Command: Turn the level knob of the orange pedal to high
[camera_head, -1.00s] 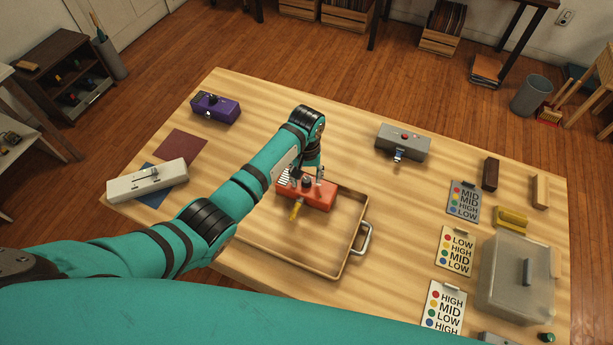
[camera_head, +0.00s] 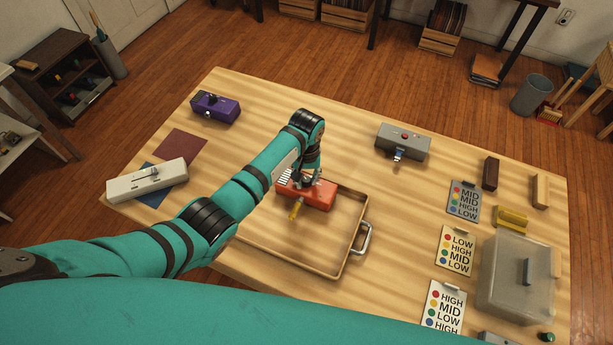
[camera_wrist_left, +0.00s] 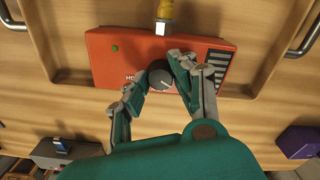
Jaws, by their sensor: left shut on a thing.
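The orange pedal (camera_head: 318,195) sits in a shallow tan tray (camera_head: 349,245), with a yellow plug (camera_head: 296,210) on its front side. In the left wrist view the pedal (camera_wrist_left: 110,65) shows a green light, a striped patch and a dark round level knob (camera_wrist_left: 160,76) with a pale pointer line. Most of its lettering is hidden behind the fingers. My left gripper (camera_head: 308,183) is down at the pedal. In the wrist view its fingers (camera_wrist_left: 158,84) are closed around the knob. My right gripper is not in view.
A purple pedal (camera_head: 215,107), a cream box (camera_head: 147,181) and a grey pedal (camera_head: 403,142) stand around the tray. Label cards (camera_head: 457,250) and a lidded translucent case (camera_head: 515,280) are at the right. The tray handle (camera_head: 364,240) sticks out rightward.

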